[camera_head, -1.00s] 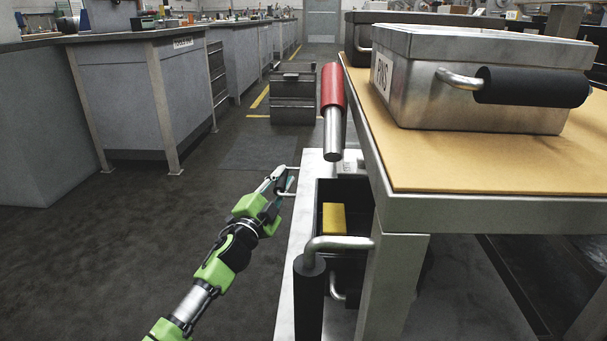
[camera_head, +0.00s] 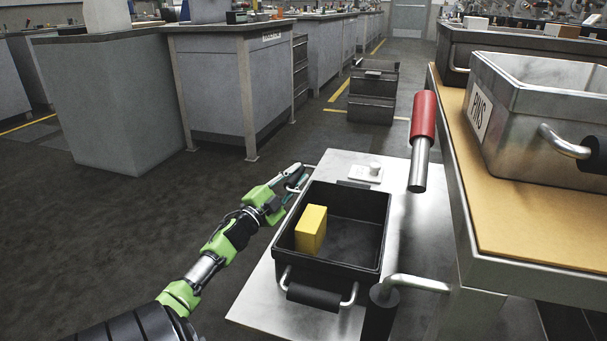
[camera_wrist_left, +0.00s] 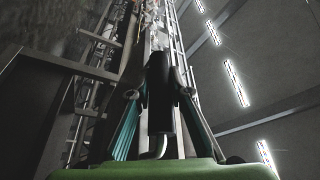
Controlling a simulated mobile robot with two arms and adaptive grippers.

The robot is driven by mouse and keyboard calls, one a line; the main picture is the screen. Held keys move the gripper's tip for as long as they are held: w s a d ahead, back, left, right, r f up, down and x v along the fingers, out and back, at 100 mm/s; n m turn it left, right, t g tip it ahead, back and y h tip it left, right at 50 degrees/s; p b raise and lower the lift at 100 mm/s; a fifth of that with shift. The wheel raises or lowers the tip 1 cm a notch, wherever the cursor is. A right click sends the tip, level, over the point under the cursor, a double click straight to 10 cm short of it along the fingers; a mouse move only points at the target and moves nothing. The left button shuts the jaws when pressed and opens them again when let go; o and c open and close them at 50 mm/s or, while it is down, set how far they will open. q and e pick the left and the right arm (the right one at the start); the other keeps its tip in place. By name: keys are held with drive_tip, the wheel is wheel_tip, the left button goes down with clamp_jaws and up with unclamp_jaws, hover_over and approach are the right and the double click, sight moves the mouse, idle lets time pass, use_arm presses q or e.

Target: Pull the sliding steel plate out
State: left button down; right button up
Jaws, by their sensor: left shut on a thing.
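The sliding steel plate (camera_head: 258,302) is a flat light-grey sheet low beside the workbench. Much of it lies clear of the bench's left side. A black bin (camera_head: 362,238) with a yellow block (camera_head: 311,229) inside rests on it. My left gripper (camera_head: 296,178) is at the plate's left edge, shut on the plate's side handle. In the left wrist view, the handle's black grip (camera_wrist_left: 160,92) stands between the two fingers, with its bent metal end below. The gripper hides part of the handle in the head view. My right gripper is out of view.
Stacked dark boxes (camera_head: 373,90) stand behind. The floor at left is open.

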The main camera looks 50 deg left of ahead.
use_arm(q)
drive_tip(key=shift+a+f, duration=0.1)
drive_tip(key=c, duration=1.8)
unclamp_jaws()
drive_tip(key=shift+s, duration=0.1)
drive_tip(key=shift+c, duration=0.2)
drive_tip(key=v, duration=1.2)
